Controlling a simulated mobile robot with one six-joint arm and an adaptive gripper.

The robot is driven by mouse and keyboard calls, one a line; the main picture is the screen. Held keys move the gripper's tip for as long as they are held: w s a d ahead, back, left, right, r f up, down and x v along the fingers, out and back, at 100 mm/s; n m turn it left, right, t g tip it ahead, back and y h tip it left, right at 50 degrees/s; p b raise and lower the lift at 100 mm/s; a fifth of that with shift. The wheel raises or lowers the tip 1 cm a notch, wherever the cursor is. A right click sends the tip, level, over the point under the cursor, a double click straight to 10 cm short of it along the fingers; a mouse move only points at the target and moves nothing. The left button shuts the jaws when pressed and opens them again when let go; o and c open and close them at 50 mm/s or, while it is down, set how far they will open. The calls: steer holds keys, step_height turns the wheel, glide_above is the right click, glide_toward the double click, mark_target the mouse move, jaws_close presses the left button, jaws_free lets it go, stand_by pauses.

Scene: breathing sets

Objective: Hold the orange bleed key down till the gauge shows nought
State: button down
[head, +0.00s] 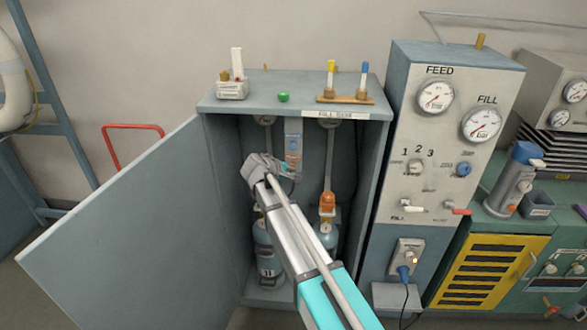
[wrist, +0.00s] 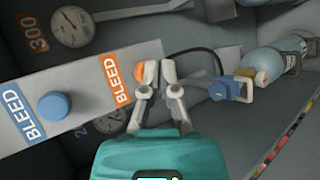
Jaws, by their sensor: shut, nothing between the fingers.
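The orange bleed key (wrist: 139,72) is a round knob at the right end of a grey panel (wrist: 90,92), beside the orange BLEED label (wrist: 117,79). My gripper (wrist: 158,72) is shut and empty, its fingertips at the orange key and hiding part of it. I cannot tell whether they press it. A blue bleed key (wrist: 53,106) stands at the panel's other end. One gauge (wrist: 73,26) is above the panel; another (wrist: 110,121) is partly hidden below it. Their readings are too small to tell. In the head view my arm reaches into the open cabinet (head: 210,103).
The cabinet door (head: 130,225) stands open to the left. Gas cylinders (head: 268,255) stand inside at the bottom. A hose with a blue fitting (wrist: 228,88) lies right of my fingers. The FEED and FILL gauge panel (head: 440,150) stands right of the cabinet.

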steer(key=shift+w, duration=0.55)
stand_by(3.5)
steer(key=shift+s, duration=0.25)
stand_by(1.5)
steer(key=shift+s, duration=0.8)
steer(key=shift+s, duration=0.15)
steer(key=shift+s+a, duration=0.1)
steer(key=shift+s, duration=2.25)
